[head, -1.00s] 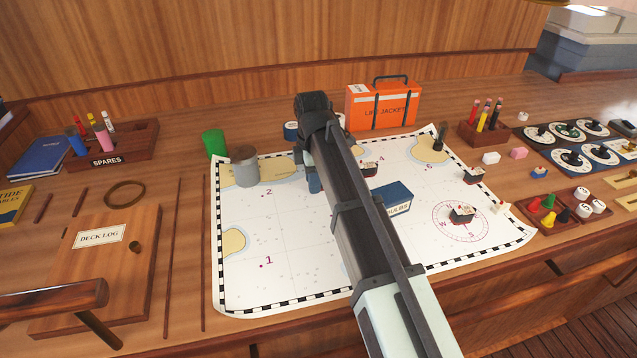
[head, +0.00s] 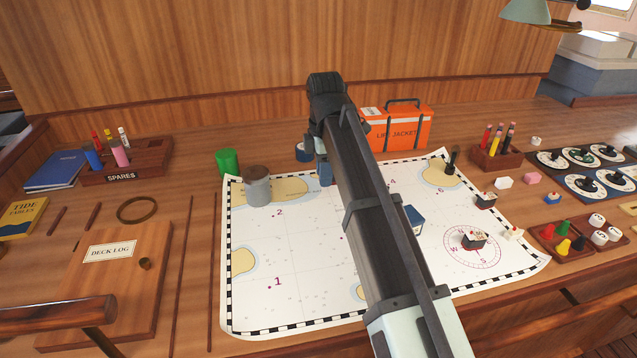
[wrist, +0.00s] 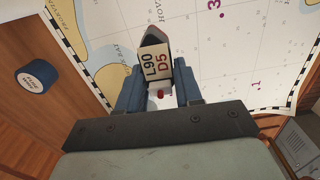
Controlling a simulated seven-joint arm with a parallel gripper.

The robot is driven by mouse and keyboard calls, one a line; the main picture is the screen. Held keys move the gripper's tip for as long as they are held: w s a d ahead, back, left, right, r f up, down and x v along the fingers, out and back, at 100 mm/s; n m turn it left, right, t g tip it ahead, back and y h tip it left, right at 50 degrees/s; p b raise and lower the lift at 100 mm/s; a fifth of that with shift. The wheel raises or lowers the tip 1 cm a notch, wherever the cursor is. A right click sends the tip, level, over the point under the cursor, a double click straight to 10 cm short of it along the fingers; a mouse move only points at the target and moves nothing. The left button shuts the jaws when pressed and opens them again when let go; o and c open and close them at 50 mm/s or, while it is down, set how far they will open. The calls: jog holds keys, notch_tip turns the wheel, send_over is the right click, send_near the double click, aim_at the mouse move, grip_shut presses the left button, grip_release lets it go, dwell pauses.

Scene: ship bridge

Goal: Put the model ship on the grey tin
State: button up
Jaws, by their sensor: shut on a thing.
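The grey tin (head: 258,190) stands upright on the chart's upper left, its top brownish. My gripper (head: 325,176) is to the right of the tin, apart from it, over the chart's upper part. In the wrist view my gripper (wrist: 160,82) is shut on a model ship (wrist: 154,63), with one blue finger on each side. The ship has a dark pointed bow and a pale block marked "L90 D5". In the head view the held ship is hidden behind my gripper and arm. Other small ships (head: 474,240) (head: 486,200) rest at the chart's right.
A green cylinder (head: 228,163) stands just behind the tin. A blue round tin (wrist: 37,76) is beside the chart. An orange life jacket case (head: 400,130) stands behind my arm. The chart's left part (head: 300,260) is mostly clear.

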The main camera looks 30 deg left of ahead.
jog(key=shift+s+a+r, duration=0.3)
jog(key=shift+n, duration=0.8)
jog(key=s+a+r, duration=0.1)
jog(key=a, duration=0.1)
jog(key=s+a+r, duration=0.1)
jog(key=s+a, duration=0.1)
jog(key=a, duration=0.1)
jog(key=s+a+r, duration=0.1)
jog(key=s+a, duration=0.1)
jog(key=shift+s+a, duration=0.2)
notch_tip(320, 180, up, 7)
send_over(248, 173)
jog(key=shift+a, duration=0.2)
jog(key=shift+d+f+m, duration=0.15)
jog(key=shift+d+m, duration=0.05)
jog(key=shift+m, duration=0.2)
grip_shut()
notch_tip(248, 173, down, 10)
jog(key=o, duration=1)
grip_release()
notch_tip(248, 173, up, 12)
